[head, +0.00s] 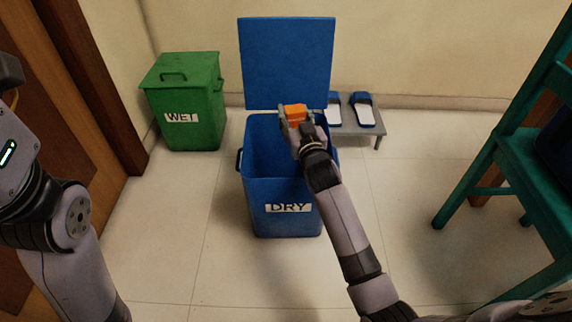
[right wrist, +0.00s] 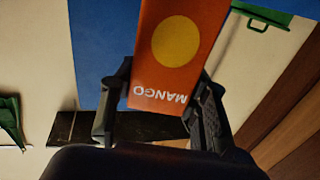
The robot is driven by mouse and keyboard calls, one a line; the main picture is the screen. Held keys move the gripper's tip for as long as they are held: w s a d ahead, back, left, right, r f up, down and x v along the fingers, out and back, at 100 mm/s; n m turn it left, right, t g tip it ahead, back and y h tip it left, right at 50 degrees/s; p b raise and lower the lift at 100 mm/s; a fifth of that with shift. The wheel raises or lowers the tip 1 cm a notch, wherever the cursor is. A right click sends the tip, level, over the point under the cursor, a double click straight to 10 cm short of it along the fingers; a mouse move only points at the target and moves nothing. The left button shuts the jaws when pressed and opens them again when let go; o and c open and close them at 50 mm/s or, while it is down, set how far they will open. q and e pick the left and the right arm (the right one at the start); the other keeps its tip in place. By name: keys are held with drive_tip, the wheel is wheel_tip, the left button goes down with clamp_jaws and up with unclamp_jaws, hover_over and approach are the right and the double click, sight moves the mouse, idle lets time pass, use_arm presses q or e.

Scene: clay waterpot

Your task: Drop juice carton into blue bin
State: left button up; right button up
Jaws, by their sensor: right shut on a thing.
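The juice carton (head: 295,113) is orange, and the right wrist view shows it (right wrist: 176,55) with a yellow circle and the word MANGO upside down. My right gripper (head: 296,125) is shut on the carton, one finger on each side. In the head view the gripper and carton overlap the upper right part of the blue bin's opening. The blue bin (head: 262,195) is labelled DRY and its lid (head: 287,62) stands open at the back. The carton's height over the rim is hard to tell. My left gripper is out of view; only the arm shows at the left.
A green bin (head: 190,105) labelled WET, lid shut, stands left of the blue bin. A small grey bench (head: 352,131) with blue-and-white slippers (head: 362,110) is behind at the right. A green chair (head: 530,170) stands at the right.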

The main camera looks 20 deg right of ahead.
drive_tip(key=o, duration=0.9)
wheel_tip(320, 180, up, 10)
drive_tip(key=shift+r, duration=0.1)
idle(0.5)
